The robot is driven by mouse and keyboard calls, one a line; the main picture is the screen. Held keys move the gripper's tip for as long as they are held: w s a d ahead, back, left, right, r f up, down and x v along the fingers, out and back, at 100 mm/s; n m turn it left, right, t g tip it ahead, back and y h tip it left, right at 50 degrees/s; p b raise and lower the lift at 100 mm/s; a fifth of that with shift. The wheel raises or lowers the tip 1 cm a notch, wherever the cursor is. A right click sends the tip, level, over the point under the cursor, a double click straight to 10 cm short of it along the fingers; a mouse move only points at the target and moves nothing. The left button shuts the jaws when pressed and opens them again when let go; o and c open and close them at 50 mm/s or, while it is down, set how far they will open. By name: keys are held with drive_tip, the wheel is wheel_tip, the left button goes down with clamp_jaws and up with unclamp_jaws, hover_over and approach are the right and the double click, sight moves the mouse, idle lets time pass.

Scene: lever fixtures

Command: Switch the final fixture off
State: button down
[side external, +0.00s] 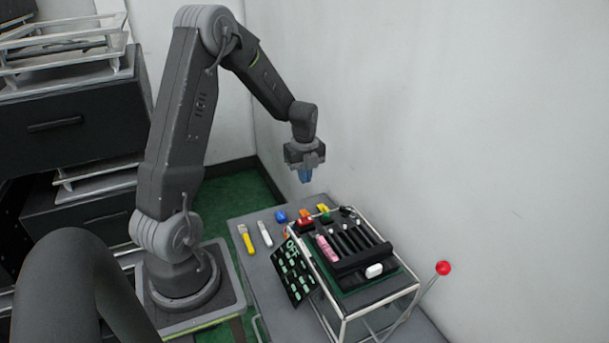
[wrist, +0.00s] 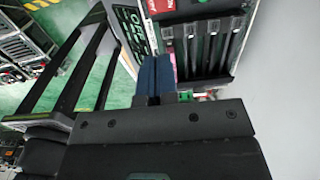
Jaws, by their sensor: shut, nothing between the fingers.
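The black slotted fixture (side external: 352,245) sits on the wire-framed stand, with a pink piece (side external: 326,248) in its left slot and a white piece (side external: 374,270) at its front. Its slots also show in the wrist view (wrist: 212,45). A lever with a red ball knob (side external: 443,268) leans up and right beside the stand. Which part is the final fixture, I cannot tell. My gripper (side external: 305,175) has blue fingers and hangs in the air above and behind the fixture, apart from it. In the wrist view the fingers (wrist: 154,76) are together and empty.
A black panel with green marks (side external: 293,272) leans on the stand's left side. Yellow (side external: 246,240) and white (side external: 265,234) handles and small coloured blocks (side external: 305,221) lie on the grey table (side external: 238,222). A pale wall (side external: 450,120) stands close behind and to the right.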

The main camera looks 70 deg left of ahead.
sight(308, 218)
drive_tip(key=shift+w+a+f, duration=0.1)
drive_tip(key=shift+w+a, duration=0.1)
drive_tip(key=shift+w, duration=0.65)
wheel_tip(308, 218, down, 14)
idle(0.4)
drive_tip(key=shift+f, duration=0.2)
drive_tip(key=shift+s, duration=0.1)
